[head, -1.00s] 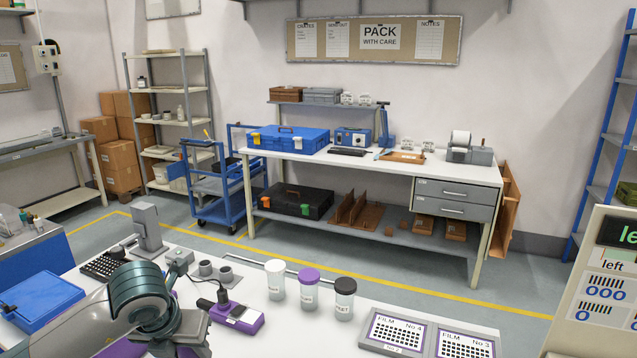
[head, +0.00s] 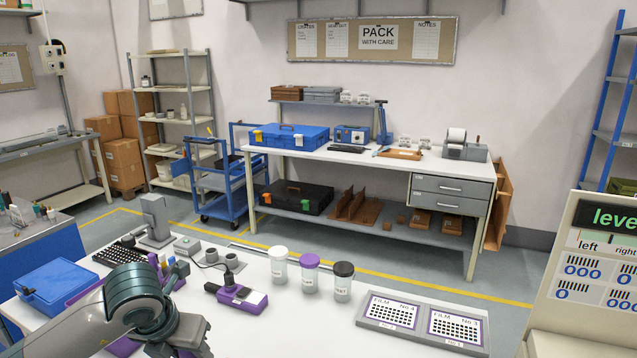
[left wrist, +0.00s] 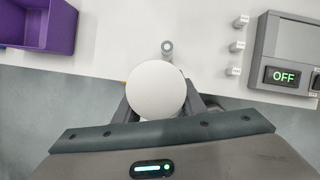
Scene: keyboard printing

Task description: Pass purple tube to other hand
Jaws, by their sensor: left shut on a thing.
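My left gripper (left wrist: 160,106) is shut on a white round-ended thing (left wrist: 157,88), seen end-on in the left wrist view. Its sides are hidden, and no purple shows on it. In the head view my left arm comes in at the lower left and hides what it holds. A purple-capped jar (head: 309,273) stands upright on the white table between a white-capped jar (head: 278,266) and a black-capped jar (head: 343,282). Small upright purple and grey pieces (head: 164,266) stand just behind my left arm. My right gripper is out of view.
A purple handheld device (head: 238,297) lies left of the jars. Two film plates (head: 424,322) lie to their right. A blue case (head: 55,285) is at the left. The left wrist view shows a purple bin (left wrist: 40,22) and a grey box reading OFF (left wrist: 288,76).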

